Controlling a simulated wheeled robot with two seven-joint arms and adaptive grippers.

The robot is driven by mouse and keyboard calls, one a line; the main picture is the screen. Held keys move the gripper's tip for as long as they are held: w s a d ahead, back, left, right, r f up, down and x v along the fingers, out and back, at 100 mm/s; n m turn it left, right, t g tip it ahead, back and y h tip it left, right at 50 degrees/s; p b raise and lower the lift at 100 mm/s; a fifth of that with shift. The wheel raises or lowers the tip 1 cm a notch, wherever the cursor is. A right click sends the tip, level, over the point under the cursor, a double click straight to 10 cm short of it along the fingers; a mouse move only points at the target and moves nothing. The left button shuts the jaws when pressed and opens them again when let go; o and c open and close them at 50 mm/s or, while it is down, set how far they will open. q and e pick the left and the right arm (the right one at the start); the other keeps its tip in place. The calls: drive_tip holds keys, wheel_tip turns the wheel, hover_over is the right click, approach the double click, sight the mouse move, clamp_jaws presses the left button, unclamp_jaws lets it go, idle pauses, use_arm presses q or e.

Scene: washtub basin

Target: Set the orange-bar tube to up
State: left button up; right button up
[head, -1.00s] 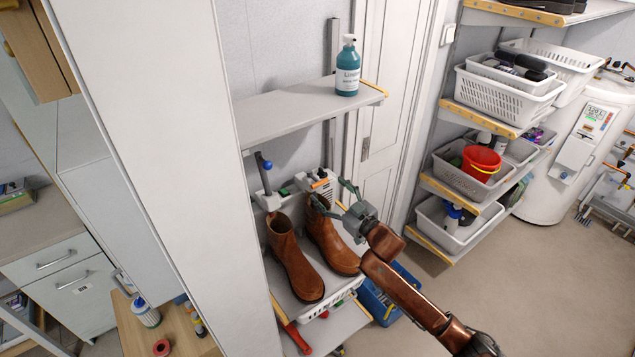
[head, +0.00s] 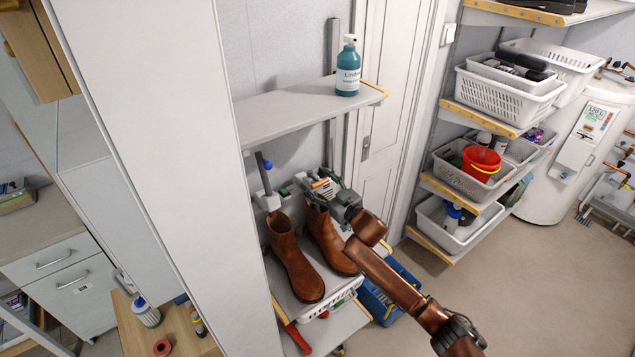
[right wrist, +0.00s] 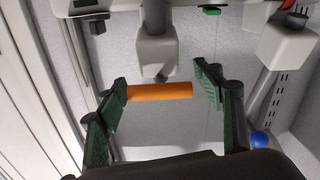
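The orange bar (right wrist: 160,91) lies level across the right wrist view. It sits at the end of a pale grey tube (right wrist: 156,52), which comes down from a pale fixture at the top of that view. My right gripper (right wrist: 165,100) is open, with one green-padded finger on each side of the bar. The left finger is close to the bar's left end, and whether they touch is unclear. In the head view my right gripper (head: 325,188) is above the boots and partly hides the fixture. My left gripper is out of view.
A pair of brown boots (head: 292,262) stands on the shelf just below. An upper shelf (head: 290,115) holds a teal pump bottle (head: 348,72).

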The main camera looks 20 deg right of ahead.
drive_tip(key=c, duration=1.3)
drive_tip(key=w+r+p, duration=0.1)
drive_tip(key=r+p, duration=0.2)
drive_tip(key=r, duration=0.1)
drive_tip(key=w+r+p, duration=0.1)
drive_tip(key=r+p, duration=0.1)
drive_tip(key=r, duration=0.2)
drive_tip(key=w+a+r+p, duration=0.1)
drive_tip(key=r+p, duration=0.2)
drive_tip(key=r, duration=0.1)
drive_tip(key=shift+w+a+r+p, duration=0.1)
drive_tip(key=shift+w+r+p, duration=0.2)
drive_tip(key=shift+w, duration=0.05)
drive_tip(key=shift+c, duration=0.6)
drive_tip(key=shift+f, duration=0.1)
drive_tip(key=o, duration=1.6)
drive_tip(key=shift+s, duration=0.25)
drive_tip(key=shift+o, duration=1.2)
drive_tip(key=shift+w, duration=0.15)
